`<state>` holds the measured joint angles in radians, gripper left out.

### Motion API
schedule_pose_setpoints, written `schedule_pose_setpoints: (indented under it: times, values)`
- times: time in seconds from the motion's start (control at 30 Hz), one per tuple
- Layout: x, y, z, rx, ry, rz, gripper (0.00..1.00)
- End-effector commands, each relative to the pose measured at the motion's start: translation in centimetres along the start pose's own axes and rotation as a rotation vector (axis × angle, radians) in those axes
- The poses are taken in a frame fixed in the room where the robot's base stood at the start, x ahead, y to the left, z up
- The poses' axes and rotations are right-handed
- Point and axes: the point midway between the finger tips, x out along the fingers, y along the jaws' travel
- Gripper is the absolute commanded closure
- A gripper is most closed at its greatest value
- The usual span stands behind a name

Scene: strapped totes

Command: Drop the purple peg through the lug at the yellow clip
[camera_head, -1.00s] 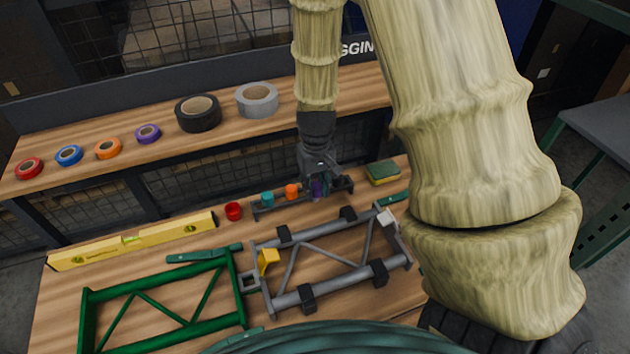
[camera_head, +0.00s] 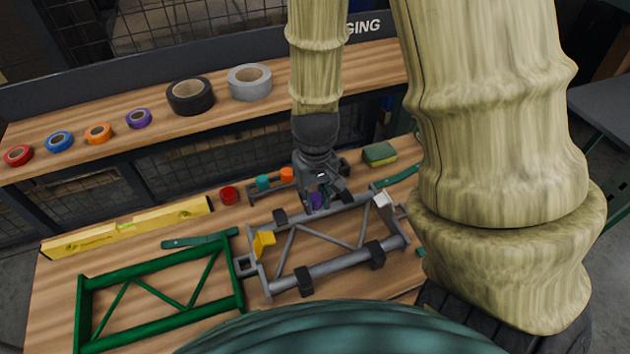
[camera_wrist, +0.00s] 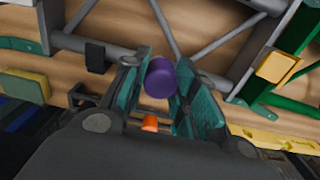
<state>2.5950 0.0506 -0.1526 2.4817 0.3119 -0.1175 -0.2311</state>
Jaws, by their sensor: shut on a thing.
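My gripper (camera_head: 317,198) is shut on the purple peg (camera_head: 316,201), over the far rail of the grey frame (camera_head: 328,268). In the wrist view the purple peg (camera_wrist: 160,77) sits between the teal finger pads of my gripper (camera_wrist: 160,85), its round end facing the camera. The yellow clip (camera_head: 263,243) is on the left end of the grey frame, to the left of my gripper; it also shows at the right of the wrist view (camera_wrist: 277,66). The lug (camera_head: 246,265) appears to be the square grey piece between the grey and green frames. Its hole is unclear.
A green frame (camera_head: 160,268), a yellow level (camera_head: 127,228) and a sponge (camera_head: 379,153) lie around. Black clamps stand up on the grey frame.

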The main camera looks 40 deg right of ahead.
Motion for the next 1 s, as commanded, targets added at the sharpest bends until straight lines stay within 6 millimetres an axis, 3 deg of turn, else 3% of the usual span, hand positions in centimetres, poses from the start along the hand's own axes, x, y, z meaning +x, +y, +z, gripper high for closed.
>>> schedule_pose_setpoints:
  times: [0.5,1.0]
  values:
    - [-3.3,0.0,0.0,0.001,0.0,0.0,0.97]
    - [-3.4,0.0,0.0,0.001,0.0,0.0,0.97]
